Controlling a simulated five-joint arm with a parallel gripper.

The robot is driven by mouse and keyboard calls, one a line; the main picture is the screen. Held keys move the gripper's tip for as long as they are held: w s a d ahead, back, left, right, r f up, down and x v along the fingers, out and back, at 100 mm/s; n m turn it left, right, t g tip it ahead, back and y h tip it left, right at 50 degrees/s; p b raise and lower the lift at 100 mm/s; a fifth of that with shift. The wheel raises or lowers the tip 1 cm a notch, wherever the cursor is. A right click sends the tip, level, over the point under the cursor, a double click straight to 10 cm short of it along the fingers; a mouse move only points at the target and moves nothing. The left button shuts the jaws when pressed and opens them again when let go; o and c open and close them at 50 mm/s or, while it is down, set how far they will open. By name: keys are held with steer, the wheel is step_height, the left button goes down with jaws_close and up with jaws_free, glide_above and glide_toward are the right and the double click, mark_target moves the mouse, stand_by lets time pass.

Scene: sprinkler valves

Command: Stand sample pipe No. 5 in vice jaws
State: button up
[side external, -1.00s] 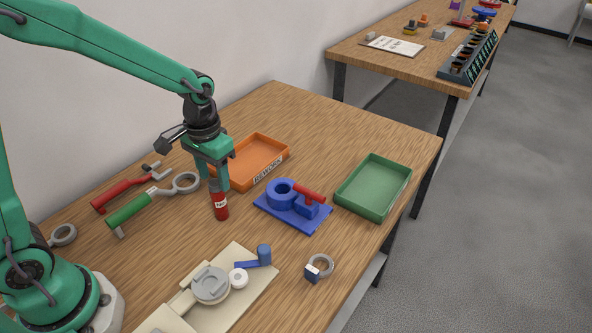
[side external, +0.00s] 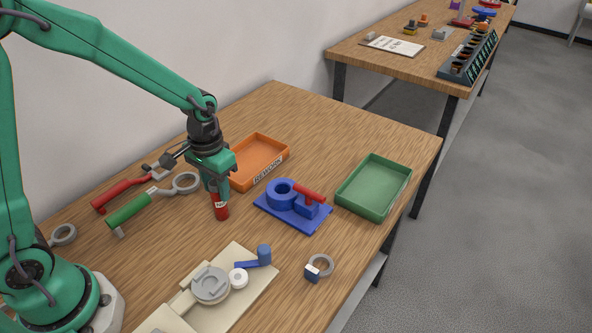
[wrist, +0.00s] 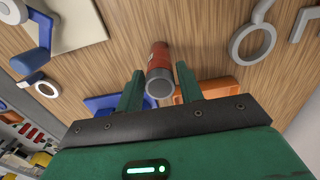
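A red pipe (side external: 220,211) with a small white label stands upright on the wooden table; I cannot read its number. It also shows in the wrist view (wrist: 159,62), its hollow top facing me. My gripper (side external: 216,191) points down over the pipe. In the wrist view its two green fingers (wrist: 159,80) stand either side of the pipe's top, with a narrow gap on each side. A cream base (side external: 250,290) with a grey round jaw piece (side external: 211,284) and a blue handle (side external: 264,255), seemingly the vice, lies in front. No pipe stands in it.
A blue fixture (side external: 292,212) with a red handle is right of the pipe. An orange tray (side external: 284,160) stands behind, a green tray (side external: 369,212) at right. Red (side external: 122,189) and green-handled (side external: 131,209) tools lie left. A small ring clamp (side external: 319,267) lies near the front edge.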

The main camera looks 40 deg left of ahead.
steer(key=shift+o, duration=1.1)
steer(key=c, duration=0.4)
steer(key=shift+r, duration=1.05)
steer(key=o, duration=0.6)
steer(key=c, duration=0.6)
steer(key=shift+r, duration=2)
